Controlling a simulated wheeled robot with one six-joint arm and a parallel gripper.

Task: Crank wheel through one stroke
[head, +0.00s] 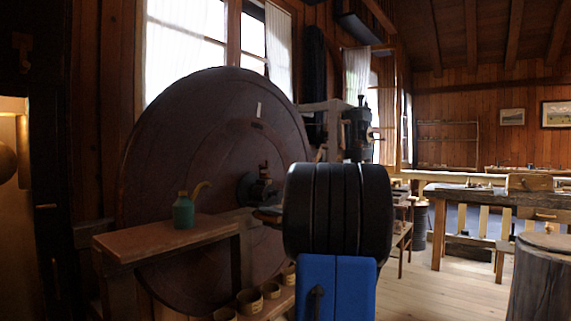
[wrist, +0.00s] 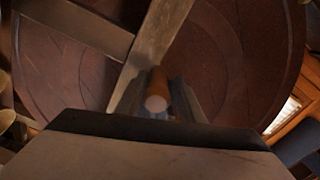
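The large dark wooden wheel (head: 205,130) stands upright at the left of the head view, with a metal hub (head: 258,188) at its middle. The wheel also fills the back of the wrist view (wrist: 235,60). There a pale flat bar (wrist: 157,45) crosses its face diagonally. A round wooden handle (wrist: 156,103) points toward the camera near the bar's lower end. My gripper (wrist: 160,100) has its fingers on either side of the handle; whether they press on it is not clear. In the head view my arm hides my gripper and the handle.
A wooden bench (head: 165,238) with a green oil can (head: 183,212) stands in front of the wheel. Several small round tubs (head: 250,300) sit low beside it. A workbench (head: 470,197) and a stump (head: 540,275) stand at the right, with open floor (head: 430,290) between.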

